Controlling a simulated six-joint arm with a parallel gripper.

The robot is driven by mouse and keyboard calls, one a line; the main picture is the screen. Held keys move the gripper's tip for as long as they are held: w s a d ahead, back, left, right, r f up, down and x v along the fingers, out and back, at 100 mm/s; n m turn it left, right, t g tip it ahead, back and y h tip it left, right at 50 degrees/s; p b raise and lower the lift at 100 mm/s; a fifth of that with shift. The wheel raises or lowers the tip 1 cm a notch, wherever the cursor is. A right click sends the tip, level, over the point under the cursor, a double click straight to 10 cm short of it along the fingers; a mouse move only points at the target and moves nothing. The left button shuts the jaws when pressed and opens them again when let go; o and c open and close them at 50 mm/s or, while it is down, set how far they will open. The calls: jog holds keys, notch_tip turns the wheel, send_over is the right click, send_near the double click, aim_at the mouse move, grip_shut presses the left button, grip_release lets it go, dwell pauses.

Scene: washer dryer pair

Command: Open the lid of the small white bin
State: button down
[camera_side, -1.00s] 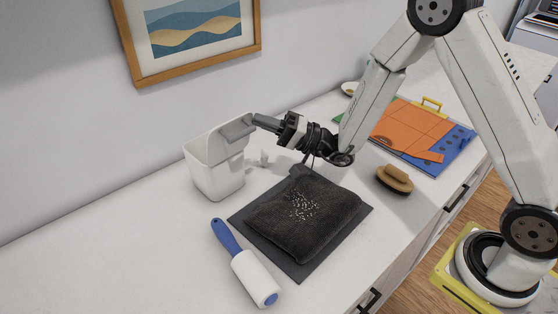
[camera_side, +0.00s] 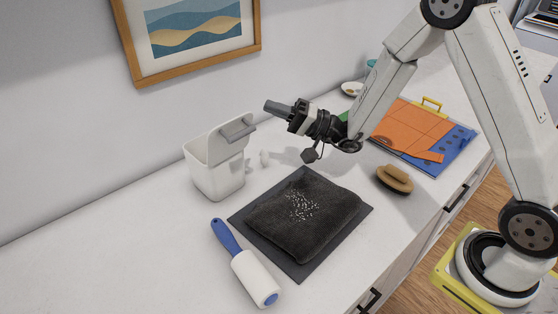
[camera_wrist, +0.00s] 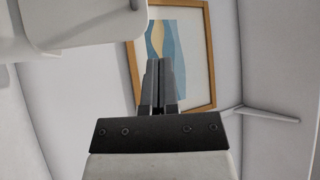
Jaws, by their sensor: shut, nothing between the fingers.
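The small white bin (camera_side: 217,182) stands on the counter near the wall in the side view. Its lid (camera_side: 226,145) is tilted up steeply, and part of the bin's opening shows on its left. A grey handle (camera_side: 238,129) sticks out from the lid's right face. My gripper (camera_side: 268,106) is shut and empty, up and to the right of the handle, with a visible gap between them. In the wrist view my shut fingers (camera_wrist: 161,75) point towards the wall picture. A pale rounded shape at the upper left there may be the bin or lid.
A dark folded cloth (camera_side: 305,212) with white specks lies on a grey mat (camera_side: 258,240). A blue-handled lint roller (camera_side: 255,278), a brown brush (camera_side: 395,179) and small white pieces (camera_side: 264,158) lie nearby. The counter's left part is clear.

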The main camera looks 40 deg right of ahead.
jog(key=s+d+f, duration=0.1)
jog(key=d+f, duration=0.3)
jog(key=f, duration=0.1)
jog(key=shift+s+d+f, duration=0.25)
jog(key=shift+d+f, duration=0.1)
